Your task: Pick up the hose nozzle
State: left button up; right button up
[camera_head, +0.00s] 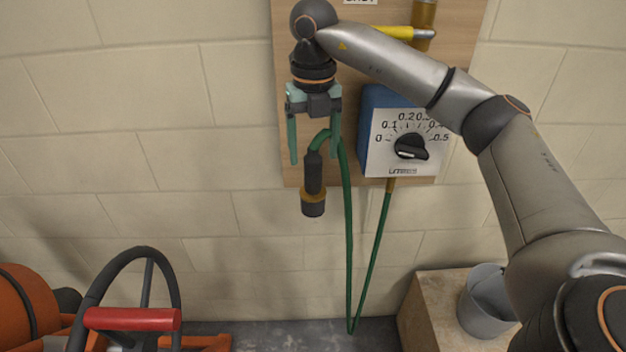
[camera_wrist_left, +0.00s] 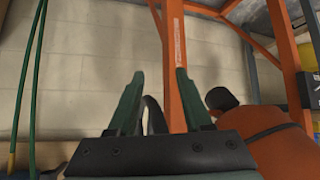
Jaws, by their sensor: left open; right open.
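The hose nozzle (camera_head: 314,185) hangs against the wooden board, black with a brass-coloured ring, its tip pointing down. A green hose (camera_head: 347,220) runs from its top, loops down and rises to the blue metering box. My right gripper (camera_head: 314,160) is open, its two green fingers pointing down, one on each side of the nozzle's upper part in the picture. I cannot tell whether either finger touches it. My left gripper (camera_wrist_left: 154,95) is open and empty in the left wrist view, facing an orange post. It is not visible in the head view.
The blue box (camera_head: 372,130) with a dial is on the board (camera_head: 292,170) right of the nozzle. A grey bucket (camera_head: 487,300) stands on a block at lower right. An orange machine with a black wheel (camera_head: 80,310) and red handle is at lower left.

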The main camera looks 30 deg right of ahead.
aim_at(313, 173)
jog(key=shift+s+a+f, duration=0.15)
jog(key=shift+f, duration=1.2)
jog(key=shift+s+a+f, duration=0.1)
jog(key=shift+s+f, duration=0.05)
jog(key=shift+f, duration=1.2)
grip_shut()
